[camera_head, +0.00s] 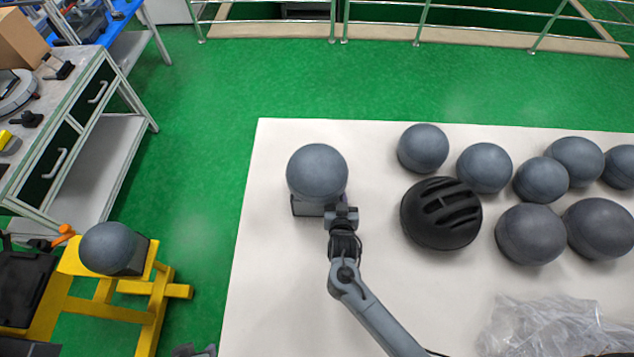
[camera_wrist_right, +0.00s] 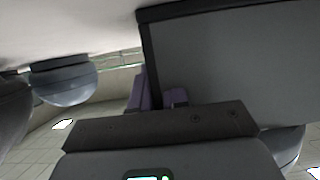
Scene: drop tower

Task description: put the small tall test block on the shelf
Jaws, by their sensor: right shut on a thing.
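A grey test block with a rounded top and squared dark base (camera_head: 317,172) stands upright at the left of the white table. I take it for the small tall test block. My right gripper (camera_head: 341,214) is shut on its base from the near right side. In the right wrist view, the block's flat grey face (camera_wrist_right: 235,60) fills the upper right, beside the purple finger (camera_wrist_right: 150,92). A grey workbench has a lower shelf (camera_head: 98,160) at the left. Dark grey tips at the bottom edge may be my left gripper (camera_head: 194,351), mostly cut off.
Several other rounded grey blocks (camera_head: 484,168) and a black helmet (camera_head: 441,214) stand to the right. Clear plastic wrap (camera_head: 545,325) lies at the lower right. Another round-topped block (camera_head: 108,249) is on a yellow stand (camera_head: 108,310). Green floor separates table and workbench.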

